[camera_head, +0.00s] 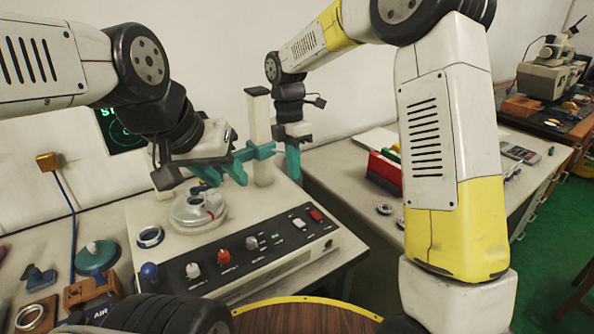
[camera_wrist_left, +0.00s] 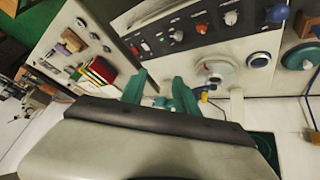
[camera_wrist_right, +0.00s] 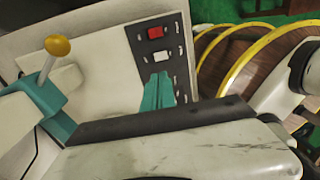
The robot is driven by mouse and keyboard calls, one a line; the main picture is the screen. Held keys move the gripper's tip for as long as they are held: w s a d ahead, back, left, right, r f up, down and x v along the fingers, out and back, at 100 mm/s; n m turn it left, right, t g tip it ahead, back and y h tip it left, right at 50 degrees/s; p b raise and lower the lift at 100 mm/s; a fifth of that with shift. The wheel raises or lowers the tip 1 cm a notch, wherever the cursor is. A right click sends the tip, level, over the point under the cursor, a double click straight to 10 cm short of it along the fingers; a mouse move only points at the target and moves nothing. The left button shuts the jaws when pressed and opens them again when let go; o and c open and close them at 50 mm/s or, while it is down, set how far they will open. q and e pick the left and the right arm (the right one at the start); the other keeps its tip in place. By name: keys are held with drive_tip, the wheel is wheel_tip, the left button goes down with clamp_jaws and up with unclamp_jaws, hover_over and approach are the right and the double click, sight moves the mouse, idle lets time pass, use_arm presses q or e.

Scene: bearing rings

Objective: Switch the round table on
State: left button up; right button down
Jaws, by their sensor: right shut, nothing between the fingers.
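The machine carries a pale round table (camera_head: 186,213), which also shows in the left wrist view (camera_wrist_left: 213,72). Its dark control panel (camera_head: 240,262) holds a red knob (camera_head: 223,256), white knobs, a white switch (camera_head: 298,223) and a red switch (camera_head: 315,214). The right wrist view shows the red switch (camera_wrist_right: 155,32) and white switch (camera_wrist_right: 160,54). My right gripper (camera_head: 292,163) is shut and empty, above the machine's right side; its fingers (camera_wrist_right: 159,85) hide part of the panel.
A pale column (camera_head: 259,118) with a teal clamp stands behind the round table. A yellow-knobbed lever (camera_wrist_right: 57,46) shows in the right wrist view. A blue ball knob (camera_head: 149,271) sits at the panel's left. A red box (camera_head: 384,172) and rings (camera_head: 384,209) lie on the right bench.

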use_arm(q)
drive_tip(key=shift+c, duration=0.3)
